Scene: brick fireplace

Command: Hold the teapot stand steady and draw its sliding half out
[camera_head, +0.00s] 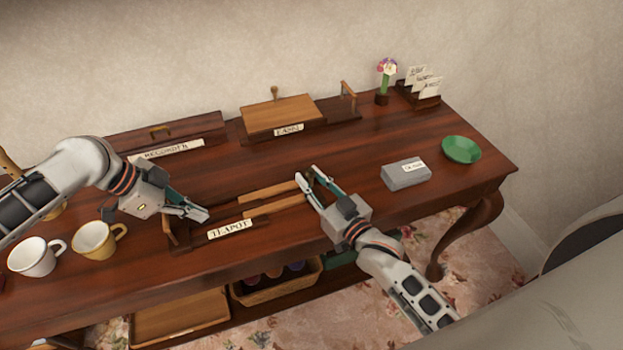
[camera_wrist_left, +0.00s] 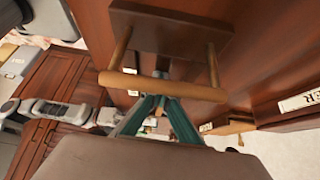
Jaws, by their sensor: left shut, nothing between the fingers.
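The teapot stand (camera_head: 182,240) lies along the front of the table, with a TEAPOT label (camera_head: 230,229) and two pale wooden slats (camera_head: 275,206) reaching right. My left gripper (camera_head: 205,215) is shut and empty at the stand's left part. In the left wrist view, its closed fingers (camera_wrist_left: 160,100) are close to a round wooden bar (camera_wrist_left: 190,89) on two posts; I cannot tell whether they touch it. My right gripper (camera_head: 307,182) is at the right end of the slats, fingertips apart. Whether they press on the end piece between them is unclear.
Behind lie the RECORDER box (camera_head: 210,124) and a wooden stand (camera_head: 275,113). Two mugs (camera_head: 35,256) (camera_head: 95,240) stand at the left. A grey block (camera_head: 405,174) and green dish (camera_head: 461,149) are at the right, with bare tabletop between them and the slats.

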